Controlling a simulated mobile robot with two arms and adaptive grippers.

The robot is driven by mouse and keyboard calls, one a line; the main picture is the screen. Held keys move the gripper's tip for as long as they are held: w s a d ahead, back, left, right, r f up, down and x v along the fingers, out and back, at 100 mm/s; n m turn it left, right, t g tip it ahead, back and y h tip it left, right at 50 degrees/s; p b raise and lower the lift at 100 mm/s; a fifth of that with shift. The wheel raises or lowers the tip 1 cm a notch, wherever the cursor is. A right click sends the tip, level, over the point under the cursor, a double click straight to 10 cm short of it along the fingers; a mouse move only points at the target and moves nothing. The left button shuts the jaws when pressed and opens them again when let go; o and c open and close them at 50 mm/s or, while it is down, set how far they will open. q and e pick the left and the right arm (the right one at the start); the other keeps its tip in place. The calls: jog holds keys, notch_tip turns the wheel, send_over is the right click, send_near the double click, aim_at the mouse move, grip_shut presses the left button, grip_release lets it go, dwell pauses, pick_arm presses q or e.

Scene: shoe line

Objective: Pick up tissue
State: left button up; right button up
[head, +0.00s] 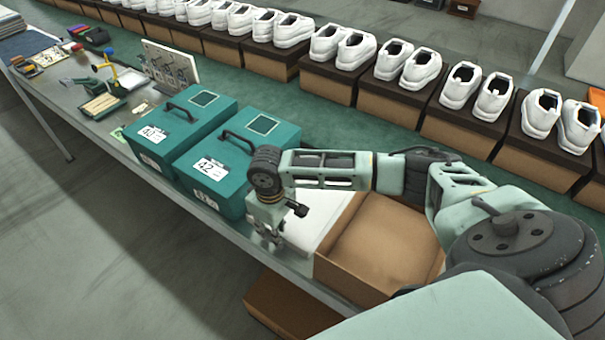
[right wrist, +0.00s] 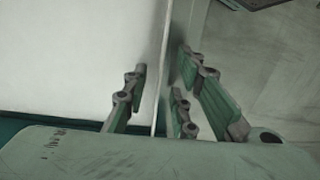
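The white tissue (head: 318,217) lies flat on the bench between the teal boxes and an open cardboard box, partly hidden by my right arm. My right gripper (head: 271,240) points down at the tissue's front edge, near the bench edge. In the right wrist view, a broad white surface that looks like the tissue (right wrist: 75,60) fills the left side. My right gripper (right wrist: 172,92) is open there, its fingers on either side of a thin upright edge. I cannot tell whether they touch it. My left gripper is not in view.
Two teal lidded boxes (head: 239,165) stand left of my right gripper. The open cardboard box (head: 388,247) is to its right. White shoes on brown boxes (head: 390,112) line the green belt behind. Tools and trays (head: 100,104) lie farther left.

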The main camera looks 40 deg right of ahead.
jog(key=shift+f, duration=0.1)
jog(key=shift+c, duration=0.4)
grip_shut()
